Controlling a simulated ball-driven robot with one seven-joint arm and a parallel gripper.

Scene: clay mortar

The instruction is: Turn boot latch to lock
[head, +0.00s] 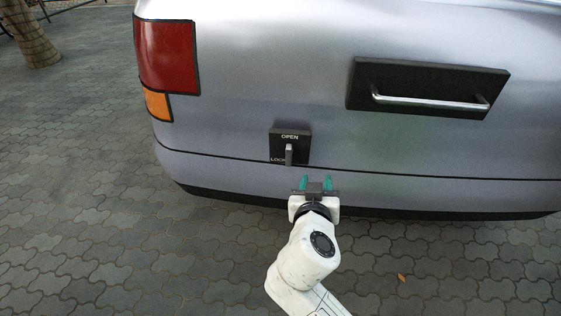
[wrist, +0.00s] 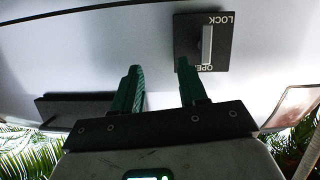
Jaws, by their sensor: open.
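The boot latch is a dark square plate (head: 301,138) on the car's silver rear, marked OPEN at the top and LOCK at lower left. Its small grey lever (head: 289,154) stands upright in the head view, over the plate's lower middle beside LOCK. In the wrist view, where the car appears upside down, the lever (wrist: 207,45) lies between the two words. My gripper (head: 316,182) is below and slightly right of the latch, apart from it. Its two green fingers (wrist: 160,67) are spread with nothing between them; the latch is at upper right there.
A dark panel with a silver bar handle (head: 430,101) is to the right on the car. A red and orange tail light (head: 166,55) is at left. The bumper (head: 420,185) runs below the latch. Grey paving (head: 80,200) is clear around the car.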

